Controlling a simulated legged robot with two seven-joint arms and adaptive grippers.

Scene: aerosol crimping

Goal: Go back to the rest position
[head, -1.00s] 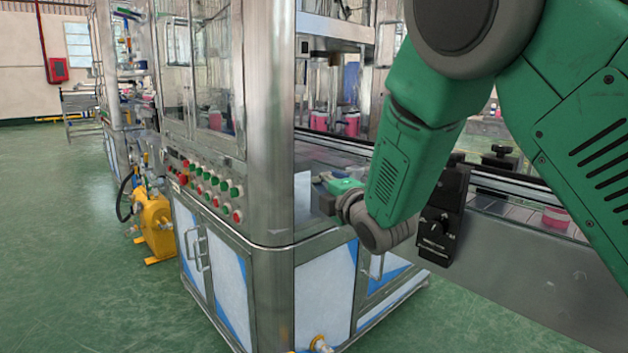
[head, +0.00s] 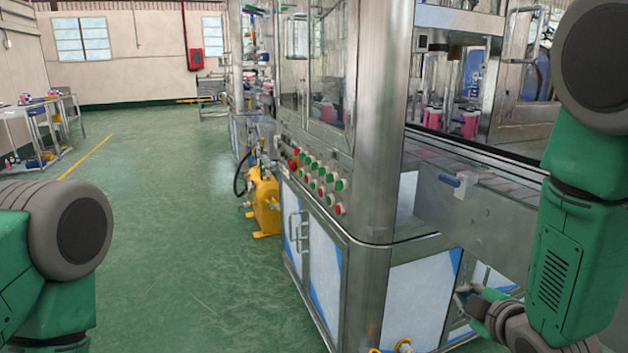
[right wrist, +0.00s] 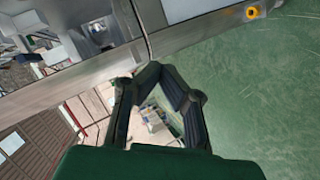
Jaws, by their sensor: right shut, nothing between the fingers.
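My right gripper (head: 470,298) shows low at the right in the head view, in front of the machine's lower cabinet and below the conveyor. It is shut and empty. In the right wrist view its dark fingers (right wrist: 153,72) meet in front of the machine's metal edge, with nothing held. My right arm hangs down along the right side of the head view. Part of my left arm shows at the lower left, but its gripper is out of the picture.
The steel crimping machine (head: 375,150) with its button panel (head: 318,182) fills the middle right. Pink cans (head: 468,125) stand inside it, by the conveyor. A yellow pump (head: 265,203) stands beside it. The green floor (head: 170,220) to the left is clear, with tables (head: 45,112) beyond.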

